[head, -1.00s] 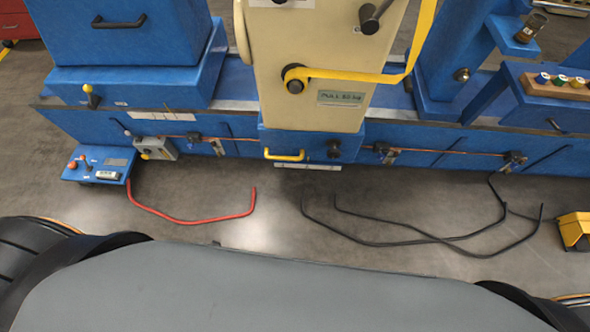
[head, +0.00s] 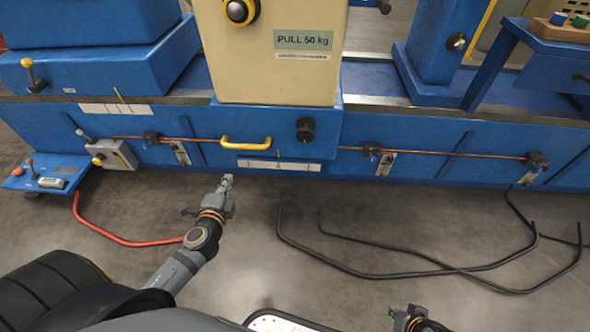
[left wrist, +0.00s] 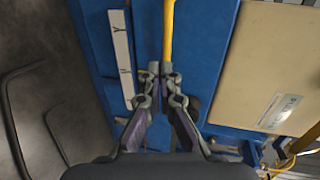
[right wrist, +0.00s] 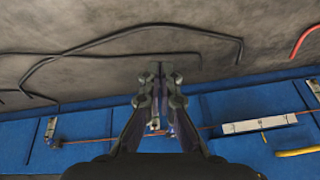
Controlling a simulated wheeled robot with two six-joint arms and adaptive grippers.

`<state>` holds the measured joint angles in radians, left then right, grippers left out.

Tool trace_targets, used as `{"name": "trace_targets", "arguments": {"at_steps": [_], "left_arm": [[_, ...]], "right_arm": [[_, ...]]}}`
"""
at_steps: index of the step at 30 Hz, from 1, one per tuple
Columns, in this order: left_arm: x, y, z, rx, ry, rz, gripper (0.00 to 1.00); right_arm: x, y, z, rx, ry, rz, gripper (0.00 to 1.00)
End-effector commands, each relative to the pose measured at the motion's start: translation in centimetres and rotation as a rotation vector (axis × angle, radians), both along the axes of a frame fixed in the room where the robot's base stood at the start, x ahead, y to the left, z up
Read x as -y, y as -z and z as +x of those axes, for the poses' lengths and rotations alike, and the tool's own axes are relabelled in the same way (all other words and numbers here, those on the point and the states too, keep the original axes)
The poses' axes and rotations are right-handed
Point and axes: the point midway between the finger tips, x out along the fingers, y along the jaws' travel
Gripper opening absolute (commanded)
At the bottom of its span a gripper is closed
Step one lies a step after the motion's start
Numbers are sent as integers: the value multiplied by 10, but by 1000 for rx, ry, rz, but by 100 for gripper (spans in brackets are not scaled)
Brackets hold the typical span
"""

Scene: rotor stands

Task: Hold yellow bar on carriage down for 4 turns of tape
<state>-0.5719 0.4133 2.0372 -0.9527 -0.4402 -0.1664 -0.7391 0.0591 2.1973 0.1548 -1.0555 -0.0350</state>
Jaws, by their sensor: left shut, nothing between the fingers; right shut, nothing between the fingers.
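The yellow bar (head: 245,144) is a handle on the blue front of the carriage (head: 225,123), below the cream column (head: 265,60). My left gripper (head: 226,182) is shut and empty, apart from the bar, below and slightly left of it in the head view. In the left wrist view the bar (left wrist: 168,30) lies just beyond the shut fingertips (left wrist: 160,70). My right gripper (head: 410,314) is low in the head view, far from the bar; its shut, empty fingers show in the right wrist view (right wrist: 160,72). The bar (right wrist: 300,152) is at that view's lower right.
A black knob (head: 305,130) sits right of the bar. A copper rod (head: 440,153) runs along the blue bed. A red cable (head: 125,238) and black cables (head: 370,270) lie on the floor.

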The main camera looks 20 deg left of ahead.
Motion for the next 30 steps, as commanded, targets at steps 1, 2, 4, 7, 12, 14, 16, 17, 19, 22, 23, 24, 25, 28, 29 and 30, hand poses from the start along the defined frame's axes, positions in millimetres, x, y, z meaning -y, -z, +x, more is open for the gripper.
{"name": "trace_targets", "arguments": {"at_steps": [1, 2, 4, 7, 12, 14, 16, 17, 19, 22, 23, 24, 25, 28, 29, 30], "left_arm": [[2, 2, 1, 14, 8, 13, 0], [4, -1, 1, 21, 12, 20, 0], [5, -6, 2, 31, 17, 29, 0], [6, -9, 2, 33, 18, 32, 0], [6, -9, 2, 33, 18, 31, 0], [5, -9, 3, 33, 18, 30, 0], [4, -8, 7, 34, 17, 30, 0], [4, -7, 10, 34, 16, 29, 0], [1, -5, 19, 35, 16, 29, 0], [-3, -1, 38, 35, 15, 28, 0], [-5, 0, 44, 35, 15, 28, 0], [-7, 2, 53, 36, 15, 28, 0], [-9, 4, 59, 36, 15, 27, 0], [-14, 8, 80, 35, 15, 27, 0], [-15, 10, 87, 35, 15, 29, 0], [-17, 11, 95, 36, 16, 27, 0]], "right_arm": [[-1, 4, 1, 6, -2, 3, 0], [-2, 3, 1, 7, -3, 4, 0], [-2, 0, 1, 9, -5, 6, 0], [-3, -3, 1, 10, -5, 7, 0], [-2, -3, 1, 10, -5, 6, 0], [-2, -3, 1, 10, -5, 6, 0], [-3, -3, 1, 11, -5, 7, 0], [-3, -2, 1, 12, -4, 7, 0], [-3, -1, 1, 16, -4, 8, 0], [-3, 1, 2, 25, -2, 10, 0], [-3, 1, 2, 27, -3, 11, 0], [-4, 2, 2, 30, -2, 13, 0], [-4, 3, 2, 32, -2, 14, 0], [-4, 5, 2, 43, 0, 17, 0], [-4, 6, 3, 47, 0, 18, 0], [-5, 7, 3, 53, 1, 20, 0]]}}
